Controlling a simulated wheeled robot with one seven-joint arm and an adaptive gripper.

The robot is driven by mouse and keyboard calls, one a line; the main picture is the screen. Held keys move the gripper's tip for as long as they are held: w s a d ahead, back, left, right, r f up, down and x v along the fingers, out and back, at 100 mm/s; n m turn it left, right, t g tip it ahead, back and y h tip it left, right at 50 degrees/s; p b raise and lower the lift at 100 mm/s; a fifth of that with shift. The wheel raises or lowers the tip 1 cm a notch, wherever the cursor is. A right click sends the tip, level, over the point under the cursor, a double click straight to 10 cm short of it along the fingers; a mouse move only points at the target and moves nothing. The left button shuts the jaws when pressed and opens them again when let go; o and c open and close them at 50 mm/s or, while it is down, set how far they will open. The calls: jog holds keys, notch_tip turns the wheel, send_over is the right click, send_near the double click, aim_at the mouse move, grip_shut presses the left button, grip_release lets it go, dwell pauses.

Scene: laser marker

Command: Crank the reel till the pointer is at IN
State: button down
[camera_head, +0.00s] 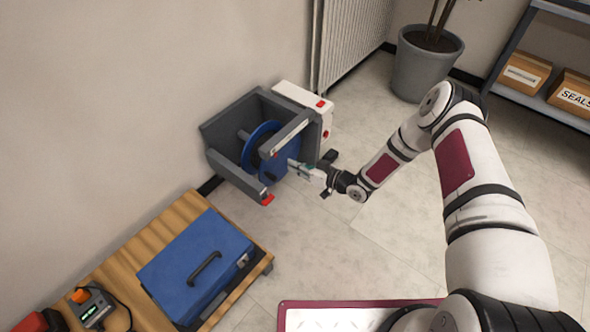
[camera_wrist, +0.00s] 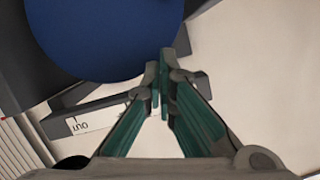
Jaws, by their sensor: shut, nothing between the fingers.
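The blue reel (camera_head: 285,152) sits in a dark grey open housing (camera_head: 222,130) against the wall. In the wrist view the reel's blue disc (camera_wrist: 100,35) fills the upper left. A grey bar below it bears a white label (camera_wrist: 92,120) with upside-down lettering that looks like OUT. A small dark piece (camera_head: 270,177) on the reel's face may be the crank handle; I cannot be sure. I cannot make out the pointer or an IN mark. My gripper (camera_head: 292,163) is shut and empty at the reel's front right. Its fingertips (camera_wrist: 160,70) overlap the disc's edge; contact is unclear.
A white box (camera_head: 304,108) with a red button adjoins the housing, near a radiator (camera_head: 352,40). A blue case (camera_head: 195,265) lies on a wooden bench (camera_head: 180,215) at lower left. A potted plant (camera_head: 428,65) and shelf (camera_head: 560,108) stand behind. Floor right of the reel is clear.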

jog(key=w+a+f+b, duration=0.1)
jog(key=a, duration=0.1)
jog(key=w+a+f+b, duration=0.1)
jog(key=a+f+b, duration=0.1)
jog(key=w+a+f+b, duration=0.1)
jog(key=a+f, duration=0.1)
jog(key=shift+w+a, duration=0.2)
jog(key=shift+a, duration=0.05)
jog(key=shift+s+a+f+b, duration=0.1)
jog(key=shift+a+f+b, duration=0.05)
jog(key=shift+f+b, duration=0.25)
jog(key=shift+s, duration=0.1)
